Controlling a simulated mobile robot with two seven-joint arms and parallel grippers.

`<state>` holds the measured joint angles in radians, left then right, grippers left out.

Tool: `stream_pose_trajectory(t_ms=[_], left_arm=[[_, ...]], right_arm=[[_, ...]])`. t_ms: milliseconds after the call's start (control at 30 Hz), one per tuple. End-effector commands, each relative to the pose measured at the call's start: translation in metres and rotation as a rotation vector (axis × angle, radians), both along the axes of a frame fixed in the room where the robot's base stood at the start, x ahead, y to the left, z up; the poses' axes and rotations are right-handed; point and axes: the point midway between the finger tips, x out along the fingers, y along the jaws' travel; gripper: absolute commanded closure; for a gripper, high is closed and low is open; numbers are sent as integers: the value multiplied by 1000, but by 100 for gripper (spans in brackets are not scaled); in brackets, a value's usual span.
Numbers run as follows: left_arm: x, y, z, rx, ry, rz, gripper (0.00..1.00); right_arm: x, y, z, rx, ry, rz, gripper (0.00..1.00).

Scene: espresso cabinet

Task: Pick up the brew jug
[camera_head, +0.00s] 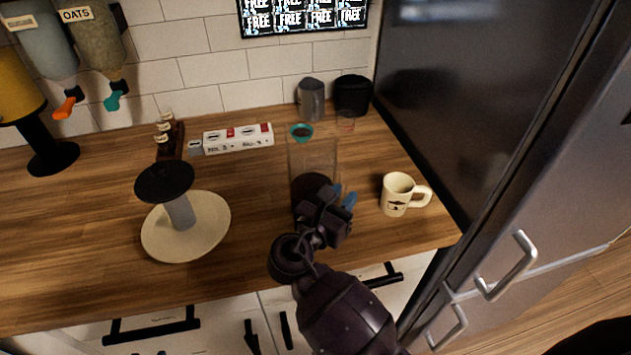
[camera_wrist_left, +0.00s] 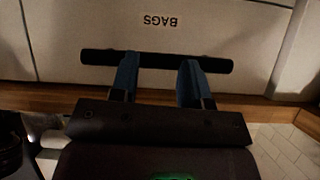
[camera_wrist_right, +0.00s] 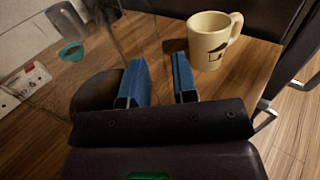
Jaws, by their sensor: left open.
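A tall clear jug (camera_head: 314,158) with a dark lower part, which I take to be the brew jug, stands on the wooden counter. In the right wrist view its dark part (camera_wrist_right: 98,92) lies left of the fingers, partly behind the left one. My right gripper (camera_head: 343,197) is at the jug's near right side, low down. Its blue fingers (camera_wrist_right: 160,68) are apart; whether clear glass or a handle lies between them, I cannot tell. My left gripper (camera_wrist_left: 158,75) is open in front of a black drawer handle (camera_wrist_left: 220,65), out of the head view.
A cream mug (camera_head: 396,193) stands right of the jug. A grey pitcher (camera_head: 311,100), a black container (camera_head: 353,95) and a teal-rimmed cup (camera_head: 300,132) are behind it. A white box (camera_head: 238,138) and a round-based stand (camera_head: 215,220) are left. A tall fridge (camera_head: 470,110) bounds the right.

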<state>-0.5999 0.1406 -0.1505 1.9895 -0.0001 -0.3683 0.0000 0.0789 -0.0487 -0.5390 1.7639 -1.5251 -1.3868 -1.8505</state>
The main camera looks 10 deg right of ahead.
Motion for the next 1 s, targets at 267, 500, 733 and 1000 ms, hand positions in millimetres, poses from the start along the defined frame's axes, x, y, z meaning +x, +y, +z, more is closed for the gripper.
stream_pose_trajectory(t_ms=[267,500,733,1000], left_arm=[[-2,1,-1,2,5,1,57],[-2,1,-1,2,5,1,57],[-2,1,0,2,4,1,57],[1,1,10,2,-3,0,57]], right_arm=[[0,0,0,0,0,0,100],[0,0,1,1,-4,0,100],[1,-1,2,0,-3,0,100],[4,-3,10,0,-6,2,100]])
